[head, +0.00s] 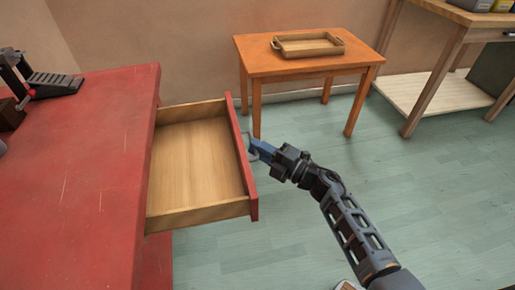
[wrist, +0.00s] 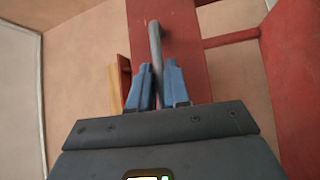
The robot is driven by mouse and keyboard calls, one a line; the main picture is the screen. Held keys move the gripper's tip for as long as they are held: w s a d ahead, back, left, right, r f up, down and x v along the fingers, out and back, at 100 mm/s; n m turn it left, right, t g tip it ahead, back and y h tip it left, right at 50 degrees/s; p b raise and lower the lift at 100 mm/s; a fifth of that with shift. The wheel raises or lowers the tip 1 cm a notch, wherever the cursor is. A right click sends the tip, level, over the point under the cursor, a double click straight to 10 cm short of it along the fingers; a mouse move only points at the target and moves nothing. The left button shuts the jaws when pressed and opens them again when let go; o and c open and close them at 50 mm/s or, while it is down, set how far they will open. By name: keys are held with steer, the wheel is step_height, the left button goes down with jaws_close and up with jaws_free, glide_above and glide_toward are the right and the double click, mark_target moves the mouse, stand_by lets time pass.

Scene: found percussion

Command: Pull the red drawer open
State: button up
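The red drawer (head: 241,150) stands pulled well out of the red workbench (head: 85,180). Its bare wooden inside (head: 197,160) is empty. My gripper (head: 257,148) is at the drawer's outer front face, its blue fingers around the grey handle. In the wrist view the bar handle (wrist: 155,45) runs between the two fingers of my gripper (wrist: 158,85), which look closed on it. The red drawer front (wrist: 185,35) shows behind the handle.
An orange table (head: 300,62) with a wooden tray (head: 307,44) stands behind the drawer. A wooden shelf bench (head: 440,70) is at the back right. A dark clamp-like tool (head: 40,85) sits on the workbench. The green floor (head: 430,180) to the right is clear.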

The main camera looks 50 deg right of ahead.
steer(key=o, duration=0.4)
steer(key=s+d+f, duration=0.1)
steer(key=s, duration=0.6)
steer(key=shift+s, duration=0.35)
